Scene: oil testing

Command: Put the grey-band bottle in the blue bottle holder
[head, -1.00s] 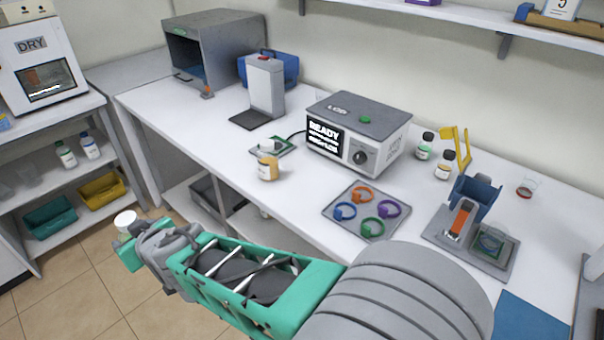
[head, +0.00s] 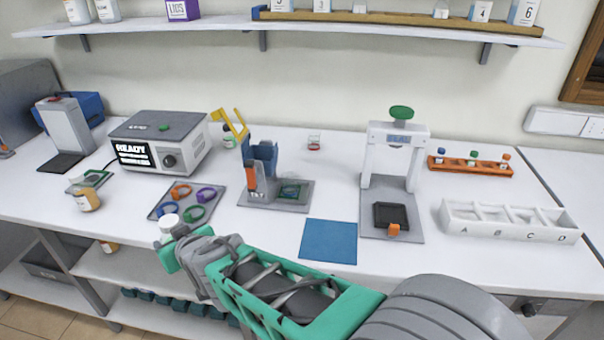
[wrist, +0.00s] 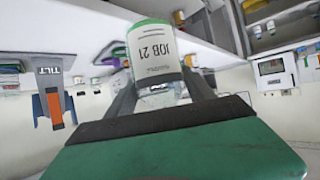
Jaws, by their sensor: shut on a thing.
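My gripper (head: 171,236) is shut on a bottle (head: 167,221), held up in front of the bench. In the head view only its pale top shows clearly. In the wrist view the held bottle (wrist: 155,55) lies between my fingers, with clear glass and a white label reading JOB 21. Its label edge looks green there; I cannot make out a grey band. The blue bottle holder (head: 264,153), with an orange strip, stands on a grey base behind and right of my gripper. It also shows at the left of the wrist view (wrist: 45,82), marked TILT.
A tray of coloured rings (head: 166,208) lies between my gripper and the holder. A blue mat (head: 328,241), white press (head: 397,155), orange rack (head: 470,166) and lettered tray (head: 510,222) are right.

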